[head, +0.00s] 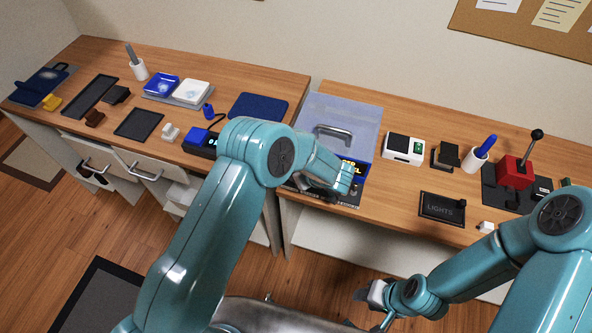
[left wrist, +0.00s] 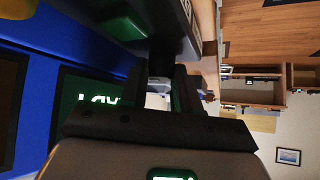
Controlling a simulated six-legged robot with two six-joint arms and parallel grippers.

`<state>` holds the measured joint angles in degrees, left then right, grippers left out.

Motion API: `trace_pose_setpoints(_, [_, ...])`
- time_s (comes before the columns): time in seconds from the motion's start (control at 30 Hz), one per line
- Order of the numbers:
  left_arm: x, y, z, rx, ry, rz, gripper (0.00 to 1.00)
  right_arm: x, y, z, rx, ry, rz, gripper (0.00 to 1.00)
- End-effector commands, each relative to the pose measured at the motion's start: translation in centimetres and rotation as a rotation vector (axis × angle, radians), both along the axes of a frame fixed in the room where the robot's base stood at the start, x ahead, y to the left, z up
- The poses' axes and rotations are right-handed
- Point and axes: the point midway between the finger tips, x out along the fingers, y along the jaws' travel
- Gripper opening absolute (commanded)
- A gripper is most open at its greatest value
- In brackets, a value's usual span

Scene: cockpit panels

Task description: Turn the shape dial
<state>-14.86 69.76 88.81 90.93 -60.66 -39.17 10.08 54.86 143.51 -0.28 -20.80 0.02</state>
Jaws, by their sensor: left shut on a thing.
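My left arm reaches over a blue panel (head: 357,172) with yellow lettering at the front left of the right-hand counter. My left gripper is hidden by its own wrist in the head view. In the left wrist view its dark fingers (left wrist: 168,92) are closed on a small part, which seems to be the shape dial; the dial itself is mostly hidden. The blue panel fills the left of that view, with a dark screen (left wrist: 85,100) showing green letters. My right gripper (head: 372,305) hangs in front of the right counter, its fingers apart and empty.
A clear lidded box (head: 340,115) with a handle stands behind the panel. A white device (head: 403,148), a red lever unit (head: 514,172) and a LIGHTS plate (head: 441,207) are to its right. The left counter holds trays and a blue mat (head: 258,107).

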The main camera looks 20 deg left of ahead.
Motion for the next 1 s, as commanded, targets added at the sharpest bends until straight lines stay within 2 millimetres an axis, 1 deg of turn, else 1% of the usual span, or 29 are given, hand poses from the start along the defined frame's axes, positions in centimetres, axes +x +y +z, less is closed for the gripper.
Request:
trace_pose_setpoints(0.03, [0.2, 0.1, 0.2, 0.004, -0.005, 0.002, 0.01, 0.0, 0.0, 0.0, 0.0, 0.0, 0.0, 0.43])
trace_pose_setpoints(0.2, [0.2, 0.1, 0.3, 0.005, -0.006, 0.0, 0.01, 0.0, 0.0, 0.0, 0.0, 0.0, 0.0, 0.43])
trace_pose_setpoints(0.23, [0.2, 0.1, 0.3, 0.005, -0.006, 0.0, 0.34, 0.0, 0.0, 0.0, 0.0, 0.0, 0.0, 0.43])
trace_pose_setpoints(0.27, [0.2, 0.2, 0.3, 0.005, -0.006, 0.0, 0.42, 0.0, 0.0, 0.0, 0.0, 0.0, 0.0, 0.43])
trace_pose_setpoints(0.53, [0.1, 0.0, 0.2, 0.002, -0.004, -0.001, 0.42, 0.0, 0.0, 0.0, 0.0, 0.0, 0.0, 0.43])
trace_pose_setpoints(0.67, [-0.4, -0.8, 1.0, 0.002, -0.004, -0.004, 0.42, 0.0, 0.0, -0.3, 0.0, 0.0, 0.0, 0.43])
trace_pose_setpoints(0.77, [-1.2, -2.1, 2.5, 0.002, -0.006, -0.006, 0.42, 0.0, 0.0, -0.7, 0.0, 0.0, 0.0, 0.43])
trace_pose_setpoints(1.0, [-3.7, -6.0, 7.1, 0.0, -0.009, -0.004, 0.42, 0.0, 0.0, -1.6, 0.0, 0.0, 0.0, 0.43])
